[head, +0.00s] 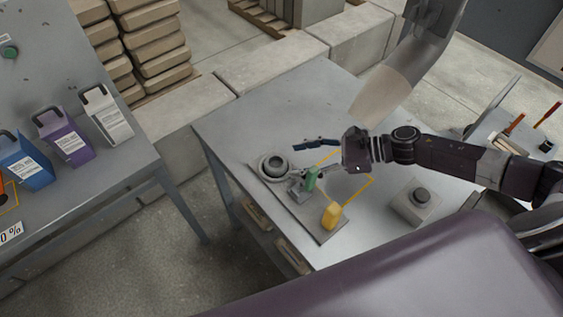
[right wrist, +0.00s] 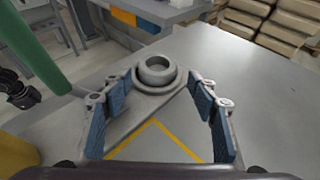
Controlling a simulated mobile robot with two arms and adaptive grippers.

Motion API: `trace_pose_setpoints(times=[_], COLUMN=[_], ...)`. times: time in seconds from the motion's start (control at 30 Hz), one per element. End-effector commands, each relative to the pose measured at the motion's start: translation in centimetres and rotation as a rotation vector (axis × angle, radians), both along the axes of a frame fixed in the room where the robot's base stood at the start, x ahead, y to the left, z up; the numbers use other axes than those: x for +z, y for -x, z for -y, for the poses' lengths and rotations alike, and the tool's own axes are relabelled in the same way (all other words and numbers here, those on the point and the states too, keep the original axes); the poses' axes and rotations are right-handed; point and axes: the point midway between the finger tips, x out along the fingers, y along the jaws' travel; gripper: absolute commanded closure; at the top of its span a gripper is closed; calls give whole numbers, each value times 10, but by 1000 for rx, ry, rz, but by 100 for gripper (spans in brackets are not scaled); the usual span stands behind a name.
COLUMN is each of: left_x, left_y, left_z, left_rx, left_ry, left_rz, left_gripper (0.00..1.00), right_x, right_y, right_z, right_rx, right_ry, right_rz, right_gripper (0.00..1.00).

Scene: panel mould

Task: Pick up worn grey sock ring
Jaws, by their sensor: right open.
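A grey ring (head: 273,166), apparently the worn sock ring, sits at the far left end of a grey plate (head: 322,233) on the table. In the right wrist view the ring (right wrist: 157,70) is a short round piece with an open centre, on a wider round base. My right gripper (head: 308,163) is open and empty, just to the right of the ring in the head view. In the right wrist view its blue-padded fingers (right wrist: 160,92) are spread wide, with the ring beyond and between them, apart from both. My left gripper is not in view.
A green upright piece (head: 312,179) and a yellow block (head: 331,215) stand on the plate near my right gripper. A grey box with a round top (head: 413,200) is on the right. Yellow lines mark the table. The table's back (head: 290,105) is clear.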

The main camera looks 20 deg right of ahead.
Motion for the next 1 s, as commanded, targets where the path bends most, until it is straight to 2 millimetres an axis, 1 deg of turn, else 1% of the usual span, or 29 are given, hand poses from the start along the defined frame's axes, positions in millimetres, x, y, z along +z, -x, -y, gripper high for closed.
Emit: trace_pose_setpoints(times=[0.03,0.1,0.2,0.27,0.37,0.47,0.6,0.73,0.77,1.0], left_x=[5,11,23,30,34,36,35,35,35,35], left_y=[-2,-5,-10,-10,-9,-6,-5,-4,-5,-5], left_z=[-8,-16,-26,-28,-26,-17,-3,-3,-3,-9], left_rx=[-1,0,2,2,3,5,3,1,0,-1], left_ry=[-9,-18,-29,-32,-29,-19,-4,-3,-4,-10], left_rz=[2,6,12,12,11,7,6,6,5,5], left_gripper=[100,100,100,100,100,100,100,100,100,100], right_x=[2,0,-1,-4,-12,-16,-20,-20,-20,-19], right_y=[-2,-4,-9,-11,-16,-20,-21,-20,-20,-20], right_z=[-4,-9,-21,-28,-39,-46,-47,-47,-47,-47], right_rx=[0,0,1,0,0,0,0,0,0,0], right_ry=[0,-1,-2,-1,-1,0,2,2,2,1], right_rz=[1,0,1,0,0,1,-1,-1,-1,0], right_gripper=[46,46,46,46,46,46,46,46,48,75])
